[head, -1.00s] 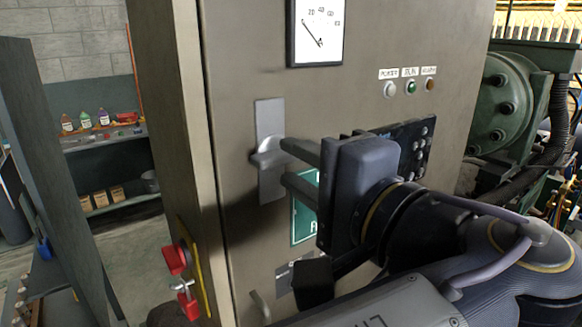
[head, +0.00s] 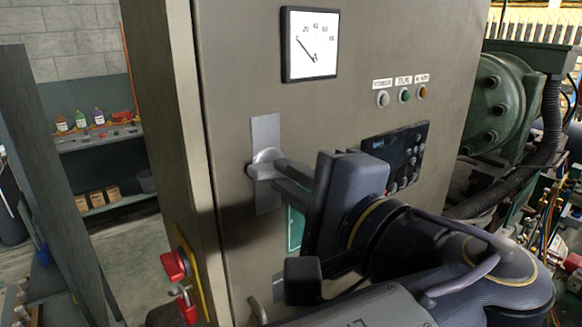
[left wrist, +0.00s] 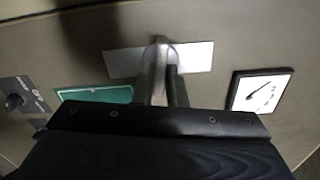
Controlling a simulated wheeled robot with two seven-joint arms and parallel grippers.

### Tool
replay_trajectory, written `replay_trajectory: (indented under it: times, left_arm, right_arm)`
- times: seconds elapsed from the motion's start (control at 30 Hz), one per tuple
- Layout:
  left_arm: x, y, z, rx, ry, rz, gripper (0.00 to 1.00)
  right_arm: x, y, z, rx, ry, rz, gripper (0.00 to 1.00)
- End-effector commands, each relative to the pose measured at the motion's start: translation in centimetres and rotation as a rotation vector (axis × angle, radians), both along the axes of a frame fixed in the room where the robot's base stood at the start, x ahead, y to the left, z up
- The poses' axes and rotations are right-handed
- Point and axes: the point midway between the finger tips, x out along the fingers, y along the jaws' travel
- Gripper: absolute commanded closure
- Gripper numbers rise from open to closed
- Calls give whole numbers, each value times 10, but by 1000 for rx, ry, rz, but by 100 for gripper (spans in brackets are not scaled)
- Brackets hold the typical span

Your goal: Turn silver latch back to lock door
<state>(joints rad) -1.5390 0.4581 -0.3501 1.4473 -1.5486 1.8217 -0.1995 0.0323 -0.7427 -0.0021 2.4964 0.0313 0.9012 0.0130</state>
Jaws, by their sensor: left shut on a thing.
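The silver latch (head: 265,134) is on the front of the grey-brown cabinet door (head: 235,60), near its left edge. Its plate is upright, and its handle (head: 260,168) points sideways to the right, towards my fingers. My left gripper (head: 280,177) is shut on the latch handle, its two fingers close together. In the left wrist view the latch plate (left wrist: 197,56) lies behind the fingers (left wrist: 166,75), which cover part of the handle. The door looks flush with the cabinet front. My right gripper is not in view.
A gauge (head: 311,44) sits above the latch, with indicator lights (head: 404,95) and a dark keypad panel (head: 397,150) to the right. A red padlock (head: 187,306) and red switch (head: 174,266) are on the cabinet's left side. Green machinery (head: 498,100) stands at the right.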

Motion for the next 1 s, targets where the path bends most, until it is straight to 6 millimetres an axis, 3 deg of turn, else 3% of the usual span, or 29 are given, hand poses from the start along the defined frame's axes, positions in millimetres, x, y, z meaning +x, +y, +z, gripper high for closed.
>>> replay_trajectory:
  times: [0.5, 1.0]
  left_arm:
    - [0, 0, 1, 154, 112, -1, 100]
    - [0, 0, -1, 229, 168, -2, 100]
  right_arm:
    - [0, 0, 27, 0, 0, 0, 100]
    - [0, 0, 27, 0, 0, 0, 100]
